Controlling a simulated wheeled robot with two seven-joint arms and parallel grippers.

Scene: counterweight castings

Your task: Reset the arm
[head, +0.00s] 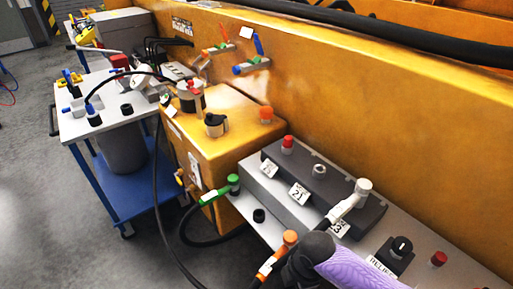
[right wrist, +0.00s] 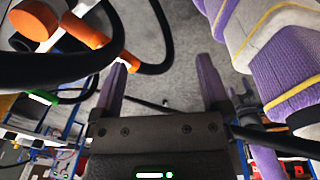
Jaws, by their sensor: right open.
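My right gripper (right wrist: 163,68) shows in the right wrist view with its two purple fingers spread wide. In the head view a purple-sleeved arm link of mine (head: 362,264) with a dark joint comes in at the bottom right, over the front edge of the grey bench; no gripper fingers show there. In the right wrist view a purple and white sleeved link of mine (right wrist: 285,65) with yellow bands fills the right side.
The bench carries a dark block with numbered tags (head: 299,193). A yellow casting wall (head: 370,110) stands behind.

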